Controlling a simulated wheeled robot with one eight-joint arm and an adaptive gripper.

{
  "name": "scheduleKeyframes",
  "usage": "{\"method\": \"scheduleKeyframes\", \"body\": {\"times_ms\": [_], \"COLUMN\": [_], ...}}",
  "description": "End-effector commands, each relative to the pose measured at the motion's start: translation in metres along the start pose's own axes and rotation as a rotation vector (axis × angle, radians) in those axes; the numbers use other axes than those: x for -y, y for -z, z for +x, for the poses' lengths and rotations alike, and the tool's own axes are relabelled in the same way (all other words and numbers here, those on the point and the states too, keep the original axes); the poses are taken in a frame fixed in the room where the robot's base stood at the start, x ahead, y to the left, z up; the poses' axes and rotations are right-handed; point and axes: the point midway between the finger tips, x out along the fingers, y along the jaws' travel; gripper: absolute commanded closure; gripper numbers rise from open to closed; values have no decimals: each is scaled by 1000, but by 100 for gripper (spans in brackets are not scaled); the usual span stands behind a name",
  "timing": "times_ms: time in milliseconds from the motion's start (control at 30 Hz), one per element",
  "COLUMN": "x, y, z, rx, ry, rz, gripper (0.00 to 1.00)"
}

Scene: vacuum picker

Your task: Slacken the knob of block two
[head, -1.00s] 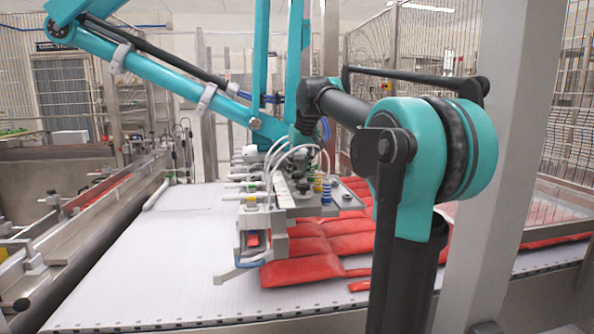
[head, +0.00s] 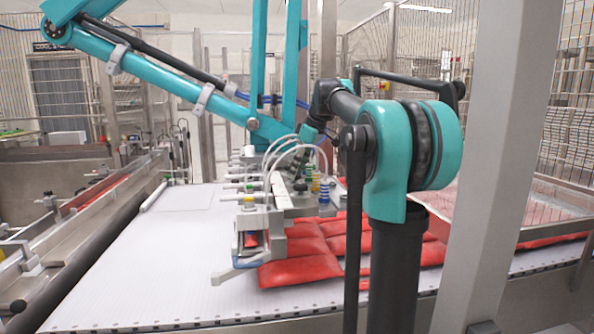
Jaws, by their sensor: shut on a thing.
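The picker head (head: 270,213) is a grey metal frame hanging low over red packs. It carries a row of small grey blocks with white hoses and blue, yellow and green suction cups. My gripper (head: 309,150) comes down on the head's far side, dark and small behind the hoses. It is shut on a knob among the blocks. Hoses and the head hide its fingertips and the held knob, so I cannot tell which block it belongs to. A black round knob (head: 299,186) shows on top of the head, just below my gripper.
Red packs (head: 300,271) lie on the white conveyor (head: 130,270) under and right of the head. The picker's teal arms (head: 170,80) rise from the head. A steel post (head: 495,170) stands close at right. The conveyor's left part is clear.

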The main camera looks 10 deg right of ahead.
Motion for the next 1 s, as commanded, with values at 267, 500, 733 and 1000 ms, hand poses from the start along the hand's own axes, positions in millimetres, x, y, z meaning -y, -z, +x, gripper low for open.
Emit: {"method": "scheduleKeyframes", "body": {"times_ms": [267, 500, 733, 1000], "x": [0, 0, 0, 0], "y": [-1, -1, -1, 0], "z": [0, 0, 0, 0], "rx": [2, 3, 2, 1], "ry": [14, 14, 13, 13], "rz": [-30, -31, -30, -30], "gripper": [94, 94, 47, 44]}}
